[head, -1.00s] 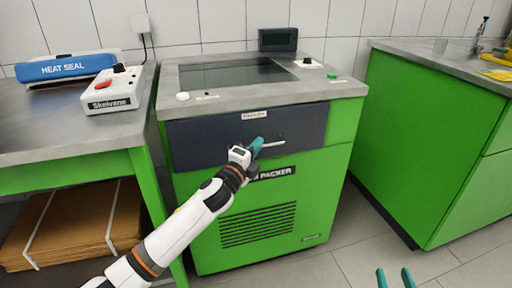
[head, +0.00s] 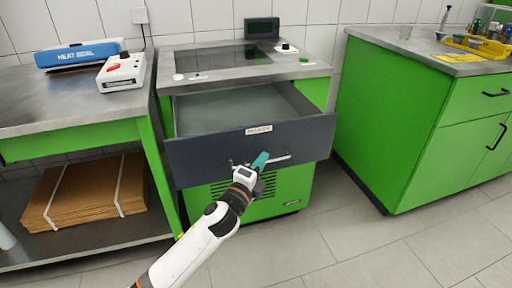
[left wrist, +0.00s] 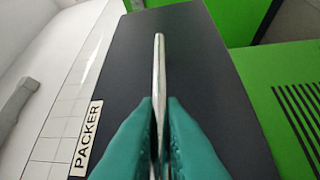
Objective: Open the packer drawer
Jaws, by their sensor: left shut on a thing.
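The packer drawer (head: 215,143) has a dark grey front with a PACKER label, and it is pulled out of the green packer machine (head: 318,92). Its pale inside (head: 225,107) shows and looks empty. My left gripper (head: 260,162) is shut on the drawer's metal bar handle (head: 280,159) at the front. In the left wrist view, the teal fingers (left wrist: 160,125) close on both sides of the handle (left wrist: 159,60), with the drawer front (left wrist: 210,90) behind. My right gripper is out of view.
A bench with a heat sealer (head: 82,55) and a control box (head: 122,71) stands at the left, cardboard sheets (head: 85,190) below. A green cabinet (head: 400,120) stands at the right. The tiled floor (head: 370,245) in front is clear.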

